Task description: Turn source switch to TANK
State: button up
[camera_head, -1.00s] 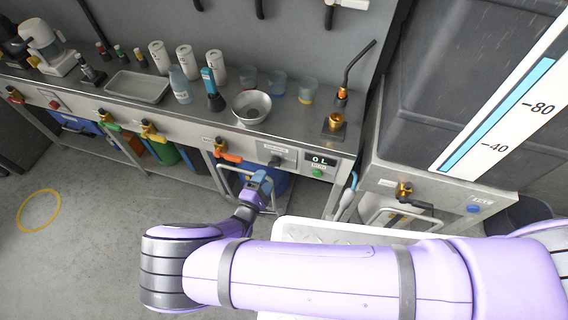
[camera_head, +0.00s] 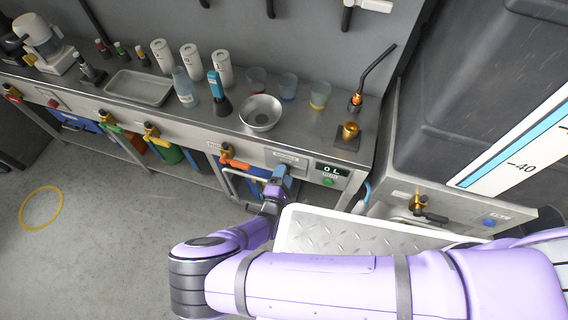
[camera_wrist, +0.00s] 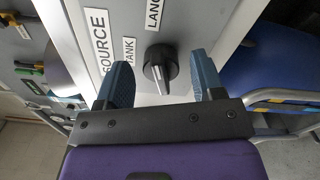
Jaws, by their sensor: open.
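The source switch (camera_wrist: 160,68) is a black rotary knob with a white pointer line, set in a grey panel in the wrist view. A SOURCE label (camera_wrist: 98,40) and a TANK label (camera_wrist: 129,50) are beside it on the left; a third label above is cut off, reading LANC or similar. My gripper (camera_wrist: 163,75) is open, with one blue finger on each side of the knob and gaps between. In the head view my gripper (camera_head: 282,174) is at the bench front below the source panel (camera_head: 287,158) and hides the knob.
The display reading 0 L (camera_head: 332,170) and a green button (camera_head: 328,182) are right of the panel. An orange-handled valve (camera_head: 232,158) is to its left. A metal bowl (camera_head: 260,111) stands on the bench above. A tread-plate step (camera_head: 340,236) lies close beside my arm.

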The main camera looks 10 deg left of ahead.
jog(key=shift+w, duration=0.6)
jog(key=c, duration=0.8)
jog(key=shift+c, duration=0.2)
jog(key=shift+n, duration=0.3)
jog(key=n, duration=0.3)
jog(key=shift+r, duration=0.1)
jog(key=n, duration=0.4)
jog(key=shift+r, duration=0.1)
jog(key=n, duration=0.6)
jog(key=shift+a, duration=0.3)
jog(key=shift+n, duration=0.3)
